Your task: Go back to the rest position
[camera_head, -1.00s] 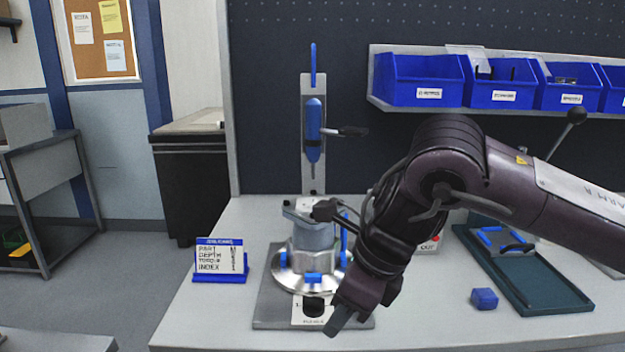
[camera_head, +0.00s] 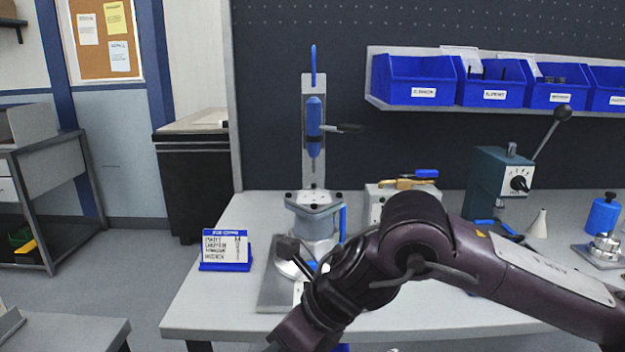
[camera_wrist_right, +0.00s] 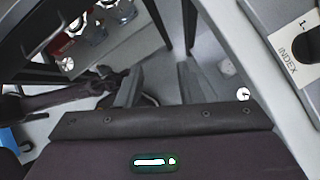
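My right arm comes in from the right in the head view and bends down in front of the bench. Its gripper is cut off by the bottom edge there. In the right wrist view my right gripper (camera_wrist_right: 158,82) has its two fingers apart with nothing between them, below or beside the bench edge. A metal housing (camera_head: 317,218) stands upright on a grey base plate (camera_head: 273,285) on the bench; my right forearm hides part of its lower flange. My left gripper is not in view.
A blue-framed sign (camera_head: 226,250) stands left of the base plate. A green lever press (camera_head: 497,184), a cone (camera_head: 538,224) and a blue bottle (camera_head: 603,214) stand at the right. The bench edge (camera_wrist_right: 262,75) runs close to my right gripper.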

